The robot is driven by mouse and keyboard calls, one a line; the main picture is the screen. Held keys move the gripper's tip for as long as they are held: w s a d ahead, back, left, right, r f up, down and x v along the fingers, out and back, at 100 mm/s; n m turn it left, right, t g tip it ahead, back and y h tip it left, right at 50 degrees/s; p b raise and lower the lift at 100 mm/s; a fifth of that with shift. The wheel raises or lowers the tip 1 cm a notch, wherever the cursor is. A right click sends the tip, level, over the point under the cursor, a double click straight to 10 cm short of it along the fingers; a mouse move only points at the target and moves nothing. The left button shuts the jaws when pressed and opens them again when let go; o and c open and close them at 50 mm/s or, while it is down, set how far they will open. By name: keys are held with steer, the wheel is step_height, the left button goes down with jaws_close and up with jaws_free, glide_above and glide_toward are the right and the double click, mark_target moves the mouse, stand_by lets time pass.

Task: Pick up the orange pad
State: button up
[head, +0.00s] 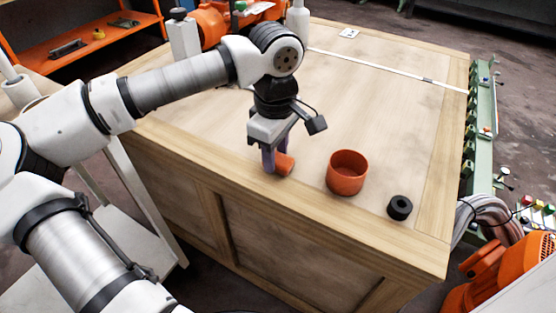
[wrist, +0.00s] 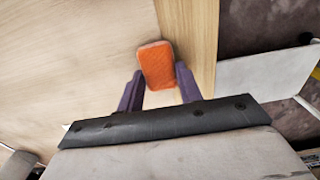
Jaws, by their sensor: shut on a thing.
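The orange pad (head: 285,163) is a small block with rounded corners near the front edge of the wooden table. In the wrist view the pad (wrist: 157,65) shows its textured orange face between the two purple fingers. My gripper (head: 276,161) points down over the table and is shut on the pad. The fingertips (wrist: 160,80) lie on either side of the pad's lower half in the wrist view. I cannot tell whether the pad still touches the tabletop.
An orange round cup (head: 347,176) stands right of my gripper, with a black ring (head: 399,207) farther right near the table (head: 390,85) corner. A white bottle (head: 298,22) and orange machinery (head: 212,22) stand at the back. The middle right of the tabletop is clear.

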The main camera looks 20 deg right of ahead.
step_height(320, 180, up, 20)
steer(key=p, duration=0.3)
stand_by(0.3)
steer(key=o, duration=0.3)
steer(key=shift+c, duration=1.1)
